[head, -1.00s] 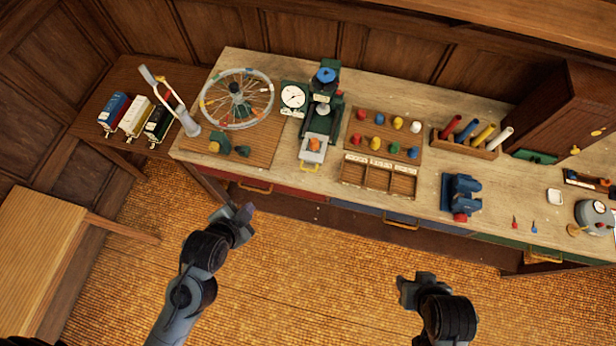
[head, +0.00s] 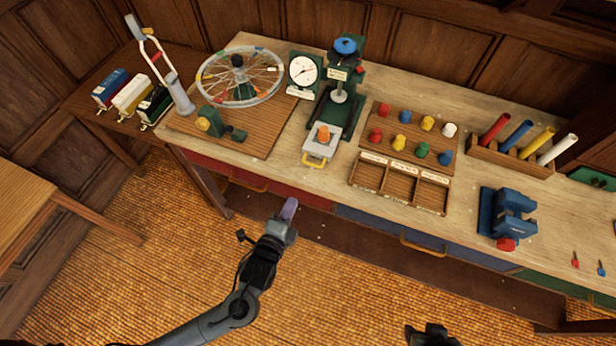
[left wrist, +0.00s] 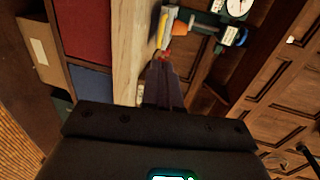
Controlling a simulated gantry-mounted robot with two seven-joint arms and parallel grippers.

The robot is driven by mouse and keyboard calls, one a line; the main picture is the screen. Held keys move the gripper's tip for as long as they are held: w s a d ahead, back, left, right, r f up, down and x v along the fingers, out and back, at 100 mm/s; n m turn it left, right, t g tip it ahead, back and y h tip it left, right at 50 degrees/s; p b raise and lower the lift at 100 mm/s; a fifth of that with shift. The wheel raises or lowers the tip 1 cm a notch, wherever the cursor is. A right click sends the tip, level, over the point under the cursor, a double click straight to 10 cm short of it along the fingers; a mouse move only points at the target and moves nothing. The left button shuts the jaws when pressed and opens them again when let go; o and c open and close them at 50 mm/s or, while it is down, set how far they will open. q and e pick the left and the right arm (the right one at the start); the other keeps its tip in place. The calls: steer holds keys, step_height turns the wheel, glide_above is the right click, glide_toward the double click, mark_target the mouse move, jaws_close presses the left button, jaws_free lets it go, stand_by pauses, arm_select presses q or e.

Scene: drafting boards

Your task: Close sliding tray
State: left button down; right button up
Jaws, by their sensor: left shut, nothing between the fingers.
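The sliding tray (head: 322,146) is a pale grey plate with a yellow handle (head: 314,160) at its front. It sticks out from the green press (head: 341,100) toward the bench's front edge. An orange piece (head: 323,133) stands on it. My left gripper (head: 289,208) is shut and empty, in front of the bench, below and left of the tray and apart from it. In the left wrist view its fingers (left wrist: 164,85) point toward the tray and its orange piece (left wrist: 180,27). My right gripper (head: 432,334) shows only partly at the bottom edge; its fingers are not clear.
A spoked wheel (head: 240,78) and a dial gauge (head: 303,71) stand left of the press. A board of coloured knobs (head: 408,138) and a divided wooden box (head: 399,184) lie to the right. A blue vise (head: 507,213) is further right. The floor before the bench is clear.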

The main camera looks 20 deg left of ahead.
arm_select(q)
steer(key=b+x, duration=0.1)
steer(key=x, duration=1.2)
steer(key=shift+w, duration=0.3)
arm_select(e)
steer(key=shift+f, duration=0.7)
arm_select(q)
steer(key=shift+w, duration=0.1)
